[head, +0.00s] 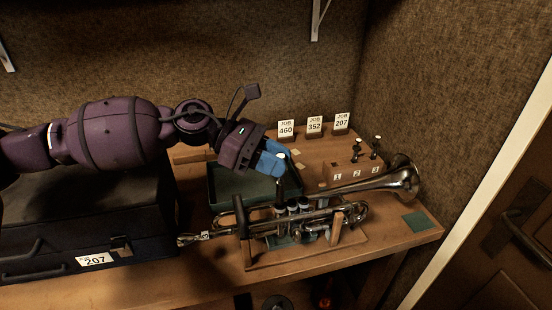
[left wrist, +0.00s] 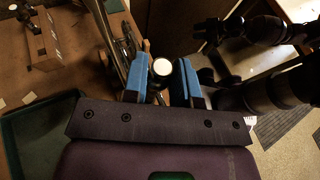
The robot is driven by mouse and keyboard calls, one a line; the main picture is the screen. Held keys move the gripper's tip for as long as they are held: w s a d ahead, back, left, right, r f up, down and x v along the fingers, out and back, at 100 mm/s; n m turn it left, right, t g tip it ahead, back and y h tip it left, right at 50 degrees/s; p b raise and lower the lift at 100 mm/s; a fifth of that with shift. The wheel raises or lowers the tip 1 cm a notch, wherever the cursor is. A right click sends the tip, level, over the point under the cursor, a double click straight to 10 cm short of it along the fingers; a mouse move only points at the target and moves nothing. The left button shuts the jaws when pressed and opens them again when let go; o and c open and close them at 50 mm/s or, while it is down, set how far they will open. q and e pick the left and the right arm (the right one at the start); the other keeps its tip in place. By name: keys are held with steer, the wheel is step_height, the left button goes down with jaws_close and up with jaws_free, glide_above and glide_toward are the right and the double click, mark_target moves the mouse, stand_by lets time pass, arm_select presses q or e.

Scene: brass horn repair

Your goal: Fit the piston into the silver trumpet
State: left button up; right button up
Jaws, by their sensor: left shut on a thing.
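The silver trumpet (head: 350,192) lies level in a wooden cradle (head: 338,228) on the bench, bell to the right, its valves near the middle. My left gripper (head: 273,160) is above the valves, its blue fingers shut on the piston (head: 280,187). The piston hangs roughly upright, its dark lower part just above or at the leftmost valve; I cannot tell whether its end is inside. In the left wrist view the piston's white round top (left wrist: 161,67) sits between the blue fingers (left wrist: 162,84). A dark arm in the upper right there may be my right one; its jaws are unclear.
A wooden block (head: 352,172) marked 1, 2 and 3 holds upright pistons behind the trumpet. Job cards 460 (head: 286,129), 352 (head: 314,125) and 207 (head: 341,122) stand at the back. A green tray (head: 213,192) and a dark case (head: 60,246) are left. A green pad (head: 418,223) lies right.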

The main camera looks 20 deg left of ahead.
steer(key=shift+w, duration=0.4)
steer(key=shift+s, duration=0.1)
arm_select(q)
steer(key=shift+b, duration=0.3)
arm_select(e)
steer(key=shift+s+f, duration=0.35)
steer(key=shift+s, duration=0.05)
steer(key=shift+w+r, duration=0.15)
steer(key=shift+w, duration=0.2)
arm_select(q)
steer(key=shift+f, duration=0.3)
arm_select(e)
steer(key=shift+f, duration=0.2)
arm_select(q)
steer(key=shift+f, duration=0.15)
arm_select(e)
steer(key=shift+f, duration=0.15)
arm_select(q)
steer(key=shift+f+b, duration=0.5)
steer(key=shift+b, duration=0.05)
arm_select(e)
steer(key=shift+s+f, duration=0.55)
steer(key=shift+f, duration=0.1)
